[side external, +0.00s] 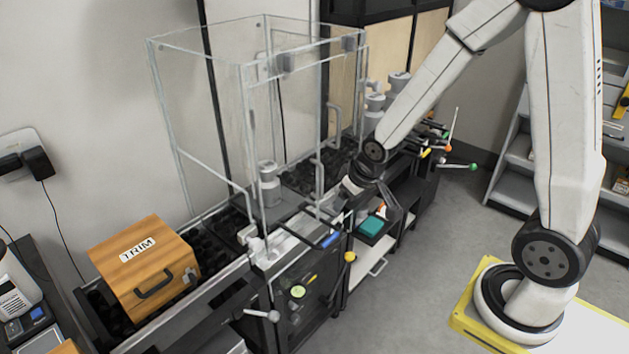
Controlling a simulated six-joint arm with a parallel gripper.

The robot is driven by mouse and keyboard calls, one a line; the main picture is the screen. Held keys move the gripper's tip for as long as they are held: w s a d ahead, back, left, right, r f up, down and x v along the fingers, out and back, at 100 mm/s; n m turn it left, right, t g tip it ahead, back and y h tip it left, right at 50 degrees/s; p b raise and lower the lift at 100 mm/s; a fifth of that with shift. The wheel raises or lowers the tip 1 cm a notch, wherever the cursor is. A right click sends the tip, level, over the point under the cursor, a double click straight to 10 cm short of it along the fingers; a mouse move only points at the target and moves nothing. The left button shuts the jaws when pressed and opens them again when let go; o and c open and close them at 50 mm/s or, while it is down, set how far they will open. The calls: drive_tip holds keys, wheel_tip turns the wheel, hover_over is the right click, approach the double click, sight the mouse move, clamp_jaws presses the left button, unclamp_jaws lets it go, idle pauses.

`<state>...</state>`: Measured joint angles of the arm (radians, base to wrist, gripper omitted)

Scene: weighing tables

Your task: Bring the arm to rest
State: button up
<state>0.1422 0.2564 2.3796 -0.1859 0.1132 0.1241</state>
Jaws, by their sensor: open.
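My gripper (338,216) is at the end of my white arm, near the right front corner of the glass enclosure (211,120). Its fingers are small and dark here and partly blend with the bench behind. They look apart, with nothing visible between them. The arm reaches down and left from the upper right, from a base standing on a yellow-edged plate (462,318).
A wooden box marked TRIM (150,265) sits at the left of the bench. A grey weight (269,184) stands inside the enclosure. Levers with coloured knobs stick out at the right. A teal item (371,226) lies below the gripper.

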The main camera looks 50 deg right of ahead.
drive_tip(key=s+a+r+n+g, duration=0.1)
drive_tip(key=s+a+r+g, duration=0.1)
drive_tip(key=s+a, duration=0.3)
drive_tip(key=s, duration=0.3)
drive_tip(key=shift+a+r+y, duration=0.2)
drive_tip(key=shift+a+y, duration=0.1)
drive_tip(key=shift+y, duration=0.1)
